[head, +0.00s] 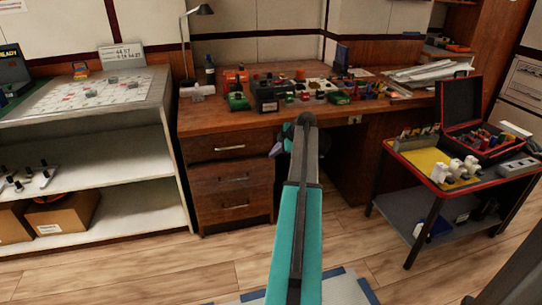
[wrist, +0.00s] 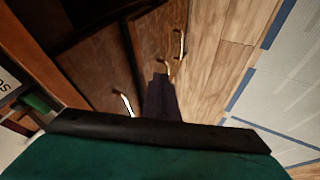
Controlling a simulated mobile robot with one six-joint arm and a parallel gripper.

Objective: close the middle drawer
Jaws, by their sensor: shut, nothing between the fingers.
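The wooden desk's drawer stack is left of centre in the head view. The middle drawer (head: 207,182) has a pale bar handle and lies between the top drawer (head: 205,150) and bottom drawer (head: 210,214). How far it stands out is hard to tell. My gripper (head: 276,149) is mostly hidden behind my arm, right of the top drawer's front. In the wrist view my gripper (wrist: 160,77) is shut and empty, its tips close to the middle drawer's handle (wrist: 165,68). I cannot tell whether they touch. The top drawer's handle (wrist: 127,105) is to the left.
The desktop (head: 205,118) carries several breakers and parts. A white shelf unit (head: 110,160) stands left. A cart (head: 400,165) with a red case (head: 455,105) stands right. The floor (head: 150,245) before the drawers is clear.

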